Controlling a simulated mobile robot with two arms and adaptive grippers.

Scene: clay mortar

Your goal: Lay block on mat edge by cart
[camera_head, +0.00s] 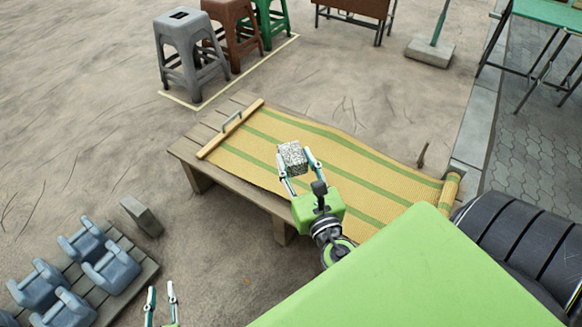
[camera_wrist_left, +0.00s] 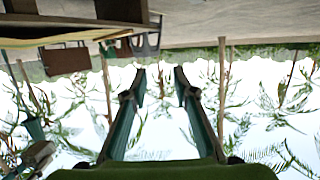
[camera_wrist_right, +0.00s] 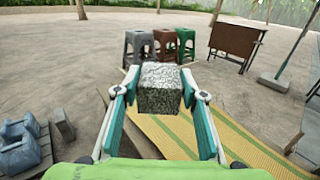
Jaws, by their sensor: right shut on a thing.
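A speckled grey-and-white block (camera_head: 292,158) is held between the fingertips of my right gripper (camera_head: 295,165). In the right wrist view, the block (camera_wrist_right: 160,90) sits between both fingers, and the mat (camera_wrist_right: 205,134) shows below and to the right of it. In the head view the block appears over the yellow, green-striped mat (camera_head: 375,181), towards its left part; its height above the mat is hard to tell. The mat lies on a low wooden platform (camera_head: 188,150). My left gripper (camera_head: 161,292) is empty and open, away from the mat. I cannot make out a cart for certain.
A wooden bar (camera_head: 231,129) lies along the mat's left end; its right end is rolled (camera_head: 451,187). Grey, brown and green stools stand behind, the grey stool (camera_head: 190,45) nearest. A pallet (camera_head: 133,267) with several blue-grey pieces is at lower left, a loose slab (camera_head: 142,216) beside it.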

